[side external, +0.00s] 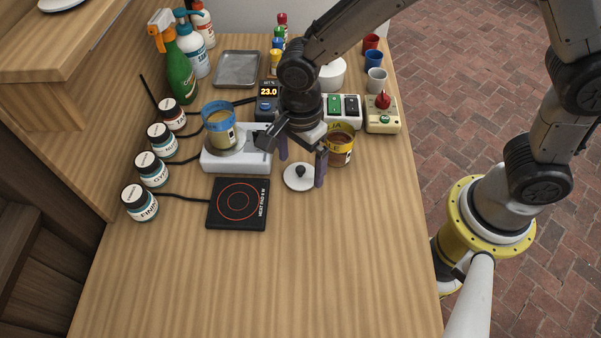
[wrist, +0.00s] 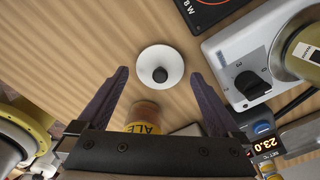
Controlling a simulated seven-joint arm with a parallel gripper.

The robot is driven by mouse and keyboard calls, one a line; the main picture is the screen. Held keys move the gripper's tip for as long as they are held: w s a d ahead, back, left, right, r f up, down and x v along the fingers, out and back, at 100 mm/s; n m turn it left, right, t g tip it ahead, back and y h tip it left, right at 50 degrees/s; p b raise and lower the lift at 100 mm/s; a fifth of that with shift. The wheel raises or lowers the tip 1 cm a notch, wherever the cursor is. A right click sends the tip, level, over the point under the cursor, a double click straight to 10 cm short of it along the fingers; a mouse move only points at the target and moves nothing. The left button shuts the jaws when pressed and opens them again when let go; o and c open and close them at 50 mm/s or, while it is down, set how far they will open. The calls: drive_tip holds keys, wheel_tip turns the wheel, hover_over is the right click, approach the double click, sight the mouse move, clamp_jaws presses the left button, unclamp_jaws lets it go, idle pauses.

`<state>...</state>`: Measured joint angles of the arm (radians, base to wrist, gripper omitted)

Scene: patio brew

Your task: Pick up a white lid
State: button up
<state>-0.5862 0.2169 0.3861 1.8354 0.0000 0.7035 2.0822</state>
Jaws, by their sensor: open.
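The white lid (side external: 298,180) is round with a black knob and lies on the wooden table, just right of the black heat pad. In the wrist view the lid (wrist: 150,62) shows whole, knob facing the camera, ahead of the fingertips and roughly centred between them. My gripper (side external: 302,172) is open and empty over the lid, with one finger toward each side of it. It also shows in the wrist view (wrist: 162,72) with its two dark purple fingers spread apart. I cannot tell exactly how high the fingertips are above the table.
A can with a yellow label (side external: 340,150) stands close behind the right finger. The heat pad (side external: 238,222) and a white stirrer base (side external: 222,163) bearing a blue-rimmed beaker (side external: 218,122) are to the left. Several jars (side external: 139,205) line the left side. The table's front is clear.

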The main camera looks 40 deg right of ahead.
wheel_tip(320, 180, down, 2)
drive_tip(key=c, duration=1.1)
drive_tip(key=shift+r, duration=0.1)
